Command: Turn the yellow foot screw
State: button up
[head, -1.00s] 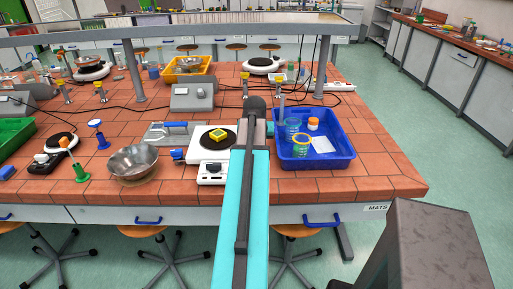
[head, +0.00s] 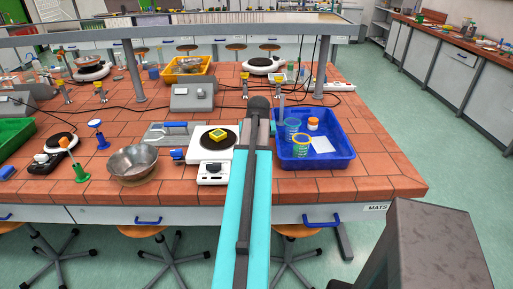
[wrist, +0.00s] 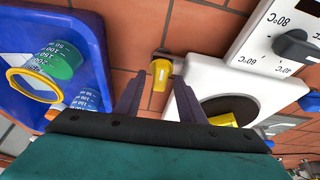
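The yellow foot screw (wrist: 161,74) shows in the wrist view as a small yellow lever with a darker end, at the edge of a white device (wrist: 197,70) with a round dark plate. My gripper (wrist: 157,84) is open, its two dark fingers apart on either side of the screw's line. The screw lies between and slightly beyond the fingertips; I cannot tell whether either touches it. In the head view my arm hides the screw and my fingers. The white device (head: 195,149) stands left of my arm, with a blue knob (head: 177,155) at its left side.
A blue tray (head: 316,164) with beakers and an orange-capped jar (head: 313,124) stands close right of my arm. A yellow block (head: 218,134) sits on the dark plate. A white dial unit (head: 212,176) is in front. A metal bowl (head: 133,165) stands farther left.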

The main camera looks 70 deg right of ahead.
jog(key=shift+r, duration=0.1)
jog(key=b+v, duration=0.2)
jog(key=v, duration=1.1)
jog(key=shift+r+b, duration=0.3)
jog(key=shift+b, duration=0.05)
jog(key=shift+a+r, duration=0.1)
dwell(0.6)
